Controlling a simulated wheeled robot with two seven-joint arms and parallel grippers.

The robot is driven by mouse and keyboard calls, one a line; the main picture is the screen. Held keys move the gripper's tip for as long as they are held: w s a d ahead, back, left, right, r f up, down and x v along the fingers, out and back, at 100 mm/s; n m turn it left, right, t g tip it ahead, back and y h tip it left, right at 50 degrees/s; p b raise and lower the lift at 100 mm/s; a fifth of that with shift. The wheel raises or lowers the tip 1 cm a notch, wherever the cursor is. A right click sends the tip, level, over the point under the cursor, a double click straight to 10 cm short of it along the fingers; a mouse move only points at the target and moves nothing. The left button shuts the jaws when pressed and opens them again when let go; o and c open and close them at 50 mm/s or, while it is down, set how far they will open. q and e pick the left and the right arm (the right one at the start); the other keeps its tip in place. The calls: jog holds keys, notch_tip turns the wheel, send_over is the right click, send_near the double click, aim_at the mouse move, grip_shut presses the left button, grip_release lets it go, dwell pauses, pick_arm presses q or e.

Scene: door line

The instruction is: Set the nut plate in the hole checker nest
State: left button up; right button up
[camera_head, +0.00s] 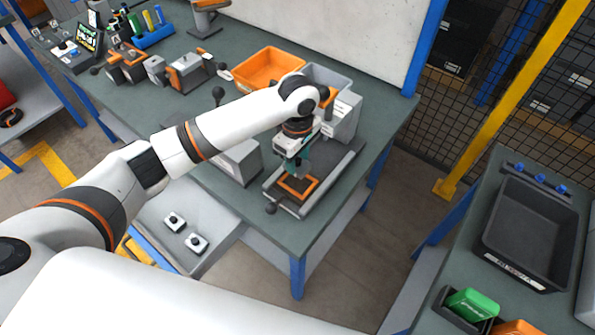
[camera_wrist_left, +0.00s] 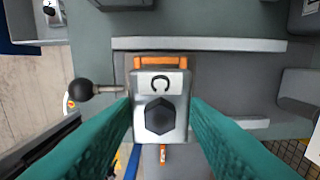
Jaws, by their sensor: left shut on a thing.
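My left gripper (camera_head: 296,176) points down over the checker on the bench. The nut plate (camera_wrist_left: 174,88), a silver block with a black hexagon and a dark C-shaped mark, is between its teal fingers in the left wrist view, and they are shut on it. In the head view I cannot make the plate out. The hole checker nest (camera_head: 309,196) is an orange frame on a grey base; its orange edge (camera_wrist_left: 160,62) shows past the plate. The plate covers most of the nest, and I cannot tell whether they touch. My right gripper is not in view.
A ball-ended lever (camera_wrist_left: 86,89) sticks out left of the nest. Orange (camera_head: 265,70) and grey bins stand behind the checker. Two light blocks with black tops (camera_head: 197,243) sit on the lower grey tray. A black tray (camera_head: 530,225) lies on the right bench.

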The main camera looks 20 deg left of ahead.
aim_at(298, 160)
pick_arm(q)
jog(key=shift+f, duration=3.05)
jog(key=shift+f, duration=0.15)
jog(key=o, duration=1.2)
notch_tip(298, 160, up, 12)
jog(key=shift+r, duration=0.2)
